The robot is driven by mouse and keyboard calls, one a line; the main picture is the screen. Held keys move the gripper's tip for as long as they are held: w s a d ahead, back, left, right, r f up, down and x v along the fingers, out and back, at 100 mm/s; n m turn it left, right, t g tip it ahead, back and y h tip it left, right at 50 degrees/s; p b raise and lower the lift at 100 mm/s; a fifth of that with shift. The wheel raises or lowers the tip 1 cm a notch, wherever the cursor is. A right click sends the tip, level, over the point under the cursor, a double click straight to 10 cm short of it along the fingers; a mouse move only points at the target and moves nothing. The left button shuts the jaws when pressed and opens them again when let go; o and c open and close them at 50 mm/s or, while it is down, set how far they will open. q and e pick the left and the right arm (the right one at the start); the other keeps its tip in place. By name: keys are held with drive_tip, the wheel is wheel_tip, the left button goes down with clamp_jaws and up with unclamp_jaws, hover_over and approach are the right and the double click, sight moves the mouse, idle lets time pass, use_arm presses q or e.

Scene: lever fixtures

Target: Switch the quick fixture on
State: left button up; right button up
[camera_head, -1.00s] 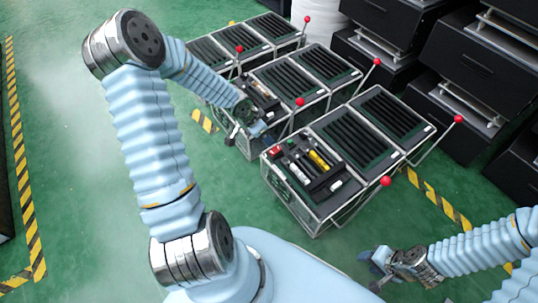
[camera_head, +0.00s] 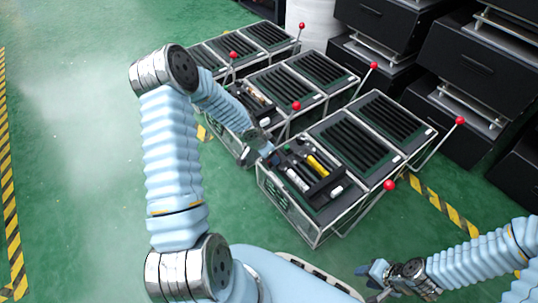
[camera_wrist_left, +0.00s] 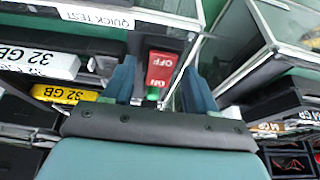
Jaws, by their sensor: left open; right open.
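The near fixture (camera_head: 310,215) is a framed box with slotted trays, loose modules and red-knobbed levers. In the left wrist view a label (camera_wrist_left: 95,15) reads QUICK TEST. Next to it is a red rocker switch (camera_wrist_left: 161,66) marked OFF and ON, with a green part at its lower end. My left gripper (camera_head: 263,147) is open at the fixture's left corner and hides the switch in the head view. In the left wrist view its fingers stand on both sides of the switch; contact is unclear. My right gripper (camera_head: 374,272) is open and empty over the floor.
More fixtures (camera_head: 310,75) stand behind, with red-knobbed levers (camera_head: 297,106) sticking up. Memory modules (camera_wrist_left: 40,60) lie close to the left gripper. Black cabinets (camera_head: 475,65) stand at the right. The green floor at left is clear.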

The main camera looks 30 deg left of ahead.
use_arm(q)
drive_tip(key=shift+c, duration=0.3)
drive_tip(key=c, duration=1)
drive_tip(key=p, duration=0.2)
drive_tip(key=r+g+p, duration=0.1)
drive_tip(key=p, duration=0.2)
drive_tip(key=shift+w+d+g+y, duration=0.15)
drive_tip(key=shift+w+g+y, duration=0.1)
drive_tip(key=shift+g+y, duration=0.05)
drive_tip(key=shift+f+g+p, duration=0.1)
drive_tip(key=shift+g+p, duration=0.2)
drive_tip(key=shift+w+d+f+g+y, duration=0.1)
drive_tip(key=shift+w+f+g+y, duration=0.15)
drive_tip(key=shift+g, duration=0.25)
drive_tip(key=shift+w+g+y, duration=0.15)
drive_tip(key=shift+g+y, duration=0.3)
drive_tip(key=shift+g, duration=0.55)
drive_tip(key=o, duration=1.1)
drive_tip(key=shift+c, duration=0.2)
